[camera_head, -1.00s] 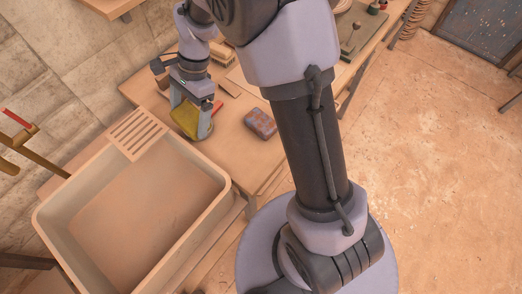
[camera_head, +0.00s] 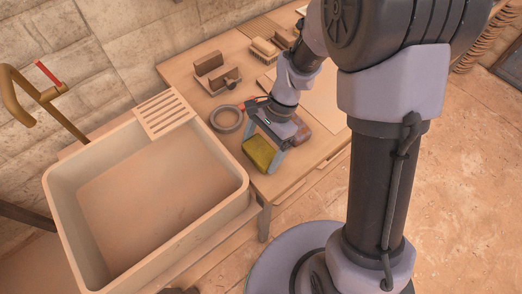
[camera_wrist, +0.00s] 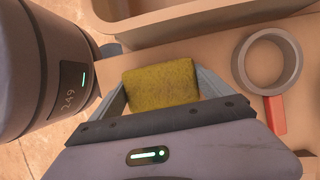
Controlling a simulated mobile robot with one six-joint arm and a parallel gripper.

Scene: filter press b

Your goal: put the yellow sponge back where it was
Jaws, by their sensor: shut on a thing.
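The yellow sponge (camera_head: 259,152) is a flat, rough block between the jaws of my gripper (camera_head: 266,146). My gripper is shut on it, with one finger at each end, as the wrist view also shows with the sponge (camera_wrist: 160,84) and my gripper (camera_wrist: 160,95). The sponge is over the wooden bench (camera_head: 205,105), to the right of the sink. I cannot tell whether it touches the bench top. No mark of its former place is clear.
A cream sink (camera_head: 150,180) with a ribbed drainer (camera_head: 165,113) is on the left. A grey ring (camera_head: 226,118) lies near my gripper, with a red piece (camera_wrist: 275,115) beside it. A brownish block (camera_head: 302,131) is partly hidden behind my gripper. Brushes (camera_head: 264,49) stand farther back.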

